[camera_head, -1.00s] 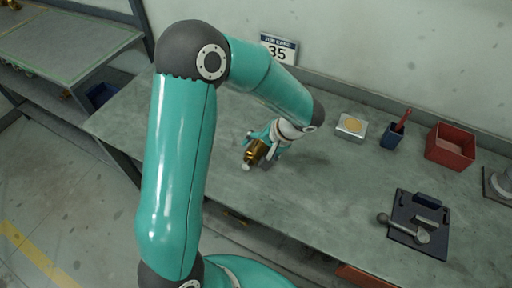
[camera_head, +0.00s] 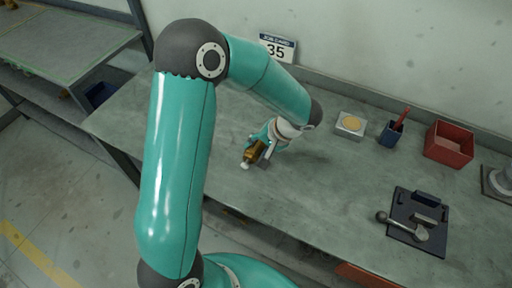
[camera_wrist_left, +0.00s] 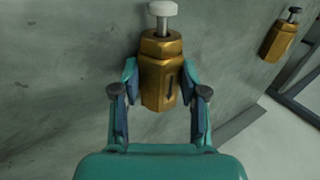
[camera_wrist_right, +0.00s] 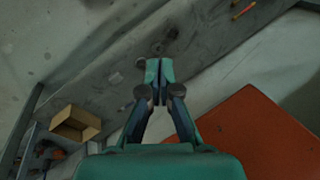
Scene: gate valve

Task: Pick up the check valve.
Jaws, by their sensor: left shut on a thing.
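The check valve, a brass hexagonal body (camera_head: 254,152) with a pale round-capped stem, is held near the middle of the bench. In the left wrist view the brass body (camera_wrist_left: 160,72) sits between both fingers, its pale stem pointing away from the palm. My left gripper (camera_head: 264,142) is shut on it; I cannot tell whether it touches the bench. A similar brass piece (camera_wrist_left: 280,38) with a dark cap stands apart at the upper right of the left wrist view. My right gripper (camera_wrist_right: 158,76) shows only in its own wrist view, with its fingertips together and nothing visible between them.
On the grey bench (camera_head: 310,185) stand a small box with a yellow disc (camera_head: 350,124), a blue cup with a red tool (camera_head: 391,133), a red bin (camera_head: 448,145) and a dark tray with tools (camera_head: 418,222). The bench between the valve and tray is clear.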

